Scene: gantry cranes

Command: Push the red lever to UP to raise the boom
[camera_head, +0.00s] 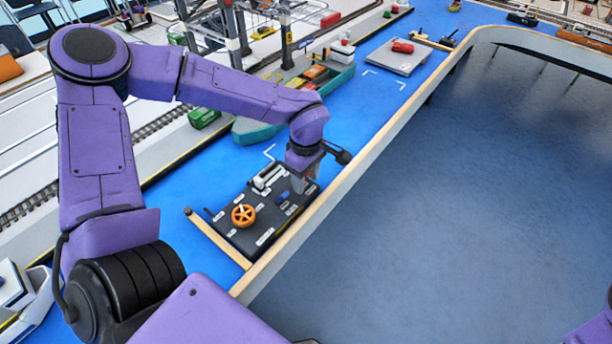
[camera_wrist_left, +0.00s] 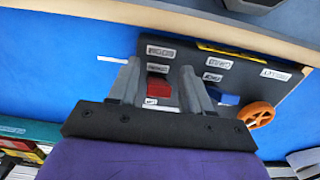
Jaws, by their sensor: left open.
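The red lever (camera_wrist_left: 158,87) shows in the left wrist view as a red block on the dark control panel (camera_wrist_left: 240,63). My left gripper (camera_wrist_left: 160,67) is open, with one finger on each side of the red lever. I cannot tell whether either finger touches it. In the head view my left gripper (camera_head: 299,184) is over the right part of the panel (camera_head: 240,238) and hides the red lever. White labels sit around the lever, too blurred to read surely. My right gripper is not in view.
A blue lever (camera_wrist_left: 225,98) and an orange wheel (camera_wrist_left: 258,115) are beside the red lever on the panel. A wooden table edge (camera_head: 330,180) runs close along the panel. A toy ship (camera_head: 330,82) and crane legs (camera_head: 284,35) stand behind.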

